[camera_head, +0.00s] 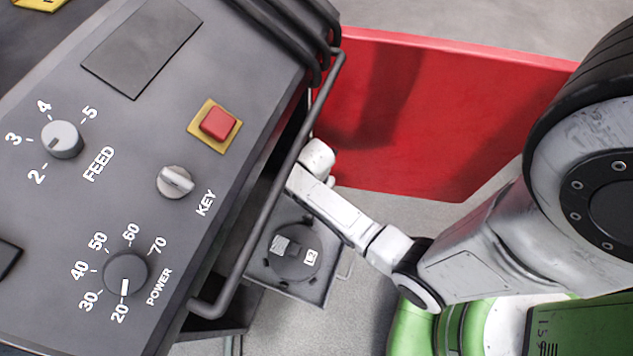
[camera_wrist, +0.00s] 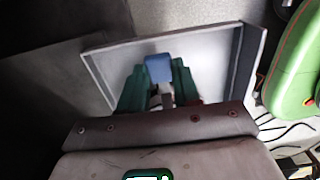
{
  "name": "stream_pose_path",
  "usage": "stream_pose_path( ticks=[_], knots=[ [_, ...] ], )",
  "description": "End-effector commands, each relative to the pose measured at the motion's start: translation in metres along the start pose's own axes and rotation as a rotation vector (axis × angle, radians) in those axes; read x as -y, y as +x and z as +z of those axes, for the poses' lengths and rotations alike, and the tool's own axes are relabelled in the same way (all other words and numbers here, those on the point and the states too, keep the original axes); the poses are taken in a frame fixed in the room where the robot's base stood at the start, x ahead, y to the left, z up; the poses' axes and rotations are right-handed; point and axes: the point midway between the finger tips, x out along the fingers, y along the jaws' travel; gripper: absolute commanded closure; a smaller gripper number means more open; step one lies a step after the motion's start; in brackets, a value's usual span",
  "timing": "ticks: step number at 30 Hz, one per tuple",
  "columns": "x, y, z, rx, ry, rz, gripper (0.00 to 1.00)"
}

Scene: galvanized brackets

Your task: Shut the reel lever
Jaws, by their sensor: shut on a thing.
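The blue piece (camera_wrist: 158,68), which looks like the grip of the reel lever, shows in the wrist view between the dark green fingers of my gripper (camera_wrist: 160,85). The gripper is shut on it. A short pale stem shows below the blue piece. The lever's pivot and the reel are not clearly visible there. In the head view my white arm reaches from the right to beside the console's edge, and neither the gripper's fingers nor the blue piece can be made out.
The grey control console (camera_head: 130,190), with knobs and a red button (camera_head: 218,123), fills the left. A dark rail (camera_head: 270,190) runs along its edge. A dark round part marked L2 (camera_head: 293,252) sits below it. A red panel (camera_head: 430,110) stands behind. A pale plate (camera_wrist: 110,65) lies around the fingers.

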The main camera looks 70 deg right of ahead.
Motion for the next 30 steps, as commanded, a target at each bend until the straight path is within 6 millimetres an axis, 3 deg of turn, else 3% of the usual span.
stream_pose_path(
  ticks=[9,30],
  knots=[
    [-0.001,-0.016,-0.017,0.302,-0.010,0.000,1.00],
    [-0.002,-0.023,-0.054,0.956,-0.005,0.002,1.00]
  ],
)
